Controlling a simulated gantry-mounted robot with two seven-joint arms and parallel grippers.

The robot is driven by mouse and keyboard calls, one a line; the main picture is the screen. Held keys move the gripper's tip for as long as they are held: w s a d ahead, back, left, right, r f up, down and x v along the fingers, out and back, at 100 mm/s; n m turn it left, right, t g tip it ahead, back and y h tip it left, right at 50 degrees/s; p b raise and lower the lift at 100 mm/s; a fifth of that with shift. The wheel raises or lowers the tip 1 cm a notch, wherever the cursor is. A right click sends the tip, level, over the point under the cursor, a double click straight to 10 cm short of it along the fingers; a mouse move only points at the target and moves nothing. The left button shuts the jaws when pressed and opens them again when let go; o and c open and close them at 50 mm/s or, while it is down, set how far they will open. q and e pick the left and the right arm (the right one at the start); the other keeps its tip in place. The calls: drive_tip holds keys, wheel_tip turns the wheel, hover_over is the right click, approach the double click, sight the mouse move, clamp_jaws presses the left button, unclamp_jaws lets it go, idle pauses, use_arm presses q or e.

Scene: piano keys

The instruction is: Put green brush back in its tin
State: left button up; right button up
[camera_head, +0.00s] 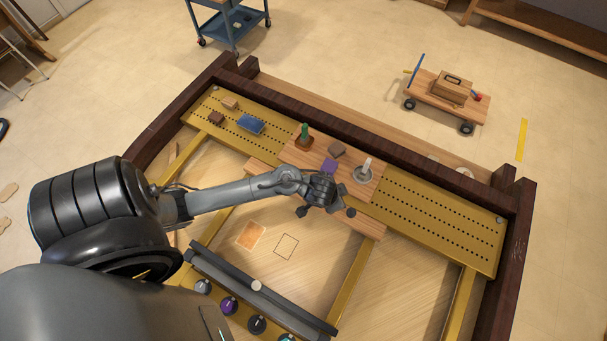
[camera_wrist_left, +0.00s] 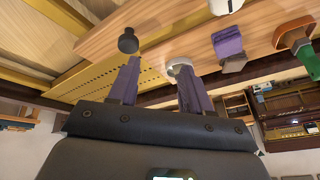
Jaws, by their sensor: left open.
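A green upright piece (camera_head: 304,130) stands on a brown base (camera_head: 304,142) on the wooden board in the head view. In the wrist view the green part (camera_wrist_left: 309,60) and brown part (camera_wrist_left: 295,31) are at the right edge. I cannot tell from these frames whether this is the brush seated in its tin. My left gripper (camera_head: 325,205) is over the board, below and right of the green piece, apart from it. Its two fingers (camera_wrist_left: 157,72) are open, with no object clearly held between them. My right gripper is out of view.
On the wooden board are a brown block (camera_head: 337,150), a purple object (camera_head: 329,165) close to my gripper, and a grey dish with a pale upright piece (camera_head: 363,174). A blue block (camera_head: 251,124) lies on the yellow perforated rail left of the board.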

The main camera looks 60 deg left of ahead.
use_arm(q)
drive_tip(key=s+d+r, duration=0.2)
drive_tip(key=s+r, duration=0.2)
drive_tip(key=s, duration=0.3)
drive_tip(key=s+d+r+g+h, duration=0.1)
drive_tip(key=s+d+r, duration=0.1)
drive_tip(key=s+r, duration=0.3)
drive_tip(key=shift+s+d+r, duration=0.15)
drive_tip(key=shift+s+d, duration=0.05)
drive_tip(key=shift+s, duration=1)
